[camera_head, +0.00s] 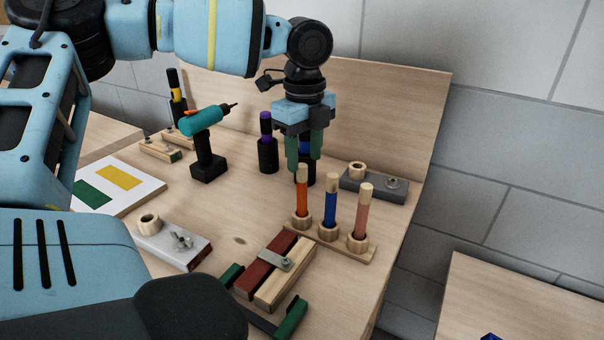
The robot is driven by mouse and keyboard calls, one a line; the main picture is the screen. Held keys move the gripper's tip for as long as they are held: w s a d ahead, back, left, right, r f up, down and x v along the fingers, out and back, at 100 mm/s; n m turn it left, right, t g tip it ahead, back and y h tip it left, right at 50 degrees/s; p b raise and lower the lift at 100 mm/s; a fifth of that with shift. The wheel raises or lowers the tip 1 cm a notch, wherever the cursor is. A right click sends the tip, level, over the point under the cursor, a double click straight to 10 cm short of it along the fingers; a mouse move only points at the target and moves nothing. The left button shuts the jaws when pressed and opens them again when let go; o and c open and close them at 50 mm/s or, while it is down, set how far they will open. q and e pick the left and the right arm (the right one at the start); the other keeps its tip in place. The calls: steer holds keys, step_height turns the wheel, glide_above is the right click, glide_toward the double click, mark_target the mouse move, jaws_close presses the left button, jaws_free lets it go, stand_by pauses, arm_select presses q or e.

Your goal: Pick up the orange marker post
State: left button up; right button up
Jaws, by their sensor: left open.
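The orange marker post (302,197) stands upright in a wooden ring at the left end of a small wooden rack (337,245). Its top is pale bare wood. A blue post (330,208) and a pink post (362,221) stand beside it in the same rack. My left gripper (304,165) points down with its green fingers apart, just above or behind the top of the orange post. Nothing shows held in it. How far it is from the post in depth I cannot tell. My right gripper is not recognisable in view.
A dark blue-and-black object (304,177) stands behind the fingers, partly hidden. A purple-topped black one (267,150) and a teal drill (208,143) stand left. A grey fixture (374,186) lies behind the posts. Red and bare battens (286,273) lie in front. A board (395,100) closes the back.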

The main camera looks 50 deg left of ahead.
mark_target(302, 165)
arm_select(q)
steer(key=f, duration=0.5)
steer(key=shift+s+a, duration=0.1)
steer(key=shift+a, duration=0.15)
steer(key=shift+c, duration=0.3)
jaws_close()
